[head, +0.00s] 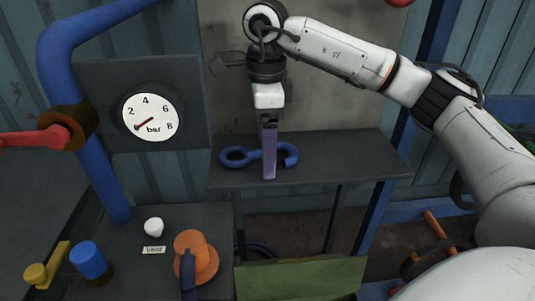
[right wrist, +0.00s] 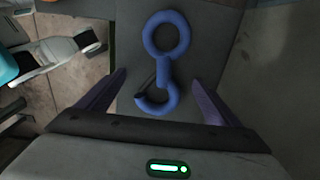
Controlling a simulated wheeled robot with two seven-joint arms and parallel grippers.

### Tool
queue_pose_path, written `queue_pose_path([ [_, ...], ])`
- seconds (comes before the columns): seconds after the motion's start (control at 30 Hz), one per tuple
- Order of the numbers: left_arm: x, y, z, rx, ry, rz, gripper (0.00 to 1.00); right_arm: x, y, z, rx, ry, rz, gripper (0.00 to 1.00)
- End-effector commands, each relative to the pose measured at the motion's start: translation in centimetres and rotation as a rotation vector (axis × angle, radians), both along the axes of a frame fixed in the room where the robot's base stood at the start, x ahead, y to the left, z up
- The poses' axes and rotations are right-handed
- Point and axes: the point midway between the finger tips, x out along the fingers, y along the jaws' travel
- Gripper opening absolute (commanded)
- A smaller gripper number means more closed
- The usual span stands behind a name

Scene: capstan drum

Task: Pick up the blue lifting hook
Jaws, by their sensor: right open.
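The blue lifting hook (head: 236,157) lies flat on a dark grey shelf (head: 340,160) in the middle of the head view. Its closed ring is at the left and its open hook at the right. My right gripper (head: 268,176) is above the hook's middle and hides part of its shank in the head view. In the right wrist view the whole hook (right wrist: 163,70) shows ahead of the two purple fingers. The fingers (right wrist: 162,95) are apart with nothing held between them. Whether they touch the hook cannot be told. My left gripper is not in view.
A pressure gauge (head: 150,117) and a blue pipe (head: 60,60) with a red lever (head: 30,137) stand at the left. A lower bench holds an orange knob (head: 196,258), a white button (head: 153,226) and a blue cap (head: 88,259). The shelf's right part is clear.

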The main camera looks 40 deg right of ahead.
Motion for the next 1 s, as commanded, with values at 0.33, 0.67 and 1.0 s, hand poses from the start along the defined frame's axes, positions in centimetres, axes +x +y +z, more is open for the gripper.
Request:
queue_pose_path([
  [0.33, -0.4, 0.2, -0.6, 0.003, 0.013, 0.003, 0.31, 0.0, 0.0, 0.0, -0.001, 0.001, 0.0, 0.47],
  [0.67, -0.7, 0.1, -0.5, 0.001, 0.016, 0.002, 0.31, 0.0, 0.0, 0.2, 0.001, -0.003, 0.0, 0.15],
  [1.0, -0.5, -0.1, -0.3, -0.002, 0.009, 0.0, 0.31, 0.1, 0.0, 1.8, 0.001, -0.005, -0.001, 0.15],
])
